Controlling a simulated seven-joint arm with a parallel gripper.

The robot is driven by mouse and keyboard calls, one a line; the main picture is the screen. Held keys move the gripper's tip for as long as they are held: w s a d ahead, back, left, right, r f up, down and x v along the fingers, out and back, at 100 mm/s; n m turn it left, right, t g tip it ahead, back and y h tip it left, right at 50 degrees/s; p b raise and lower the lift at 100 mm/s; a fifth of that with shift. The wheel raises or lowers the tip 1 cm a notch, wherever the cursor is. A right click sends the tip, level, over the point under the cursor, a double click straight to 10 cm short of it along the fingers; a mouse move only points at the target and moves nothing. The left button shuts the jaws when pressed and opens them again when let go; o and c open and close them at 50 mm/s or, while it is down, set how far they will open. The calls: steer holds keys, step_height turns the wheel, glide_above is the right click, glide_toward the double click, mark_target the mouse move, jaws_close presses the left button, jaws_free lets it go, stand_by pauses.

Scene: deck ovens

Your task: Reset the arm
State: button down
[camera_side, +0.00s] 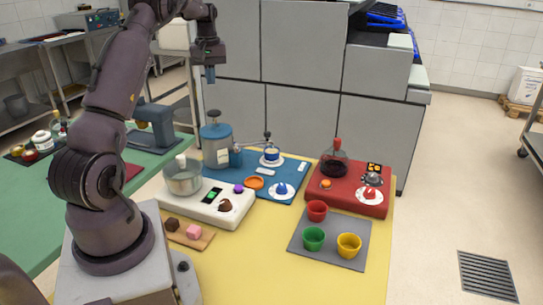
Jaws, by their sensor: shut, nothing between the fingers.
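My gripper (210,76) hangs at the upper left of the table, pointing down. The gripper touches nothing that I can see.
The yellow table (260,270) holds a white station with a metal pot (183,179), a blue mat with a blue-grey machine (216,140), a red station (343,204) with a flask (334,162), and a grey mat (330,262) with red, green and yellow cups. Grey cabinets (300,110) stand behind.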

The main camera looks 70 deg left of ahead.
steer(key=d+r+m+t, duration=0.1)
steer(key=d+r+m, duration=0.15)
steer(key=d, duration=0.85)
steer(key=d+r+m+t, duration=0.15)
steer(key=d+m, duration=0.25)
steer(key=d, duration=0.8)
steer(key=s+d+r+m+t, duration=0.1)
steer(key=s+d+m, duration=0.3)
steer(key=d, duration=0.6)
steer(key=s+d+r+m+t, duration=0.2)
steer(key=s+d+m, duration=0.2)
steer(key=d, duration=0.6)
steer(key=shift+s+r, duration=0.15)
steer(key=shift+r, duration=0.2)
steer(key=shift+m, duration=0.25)
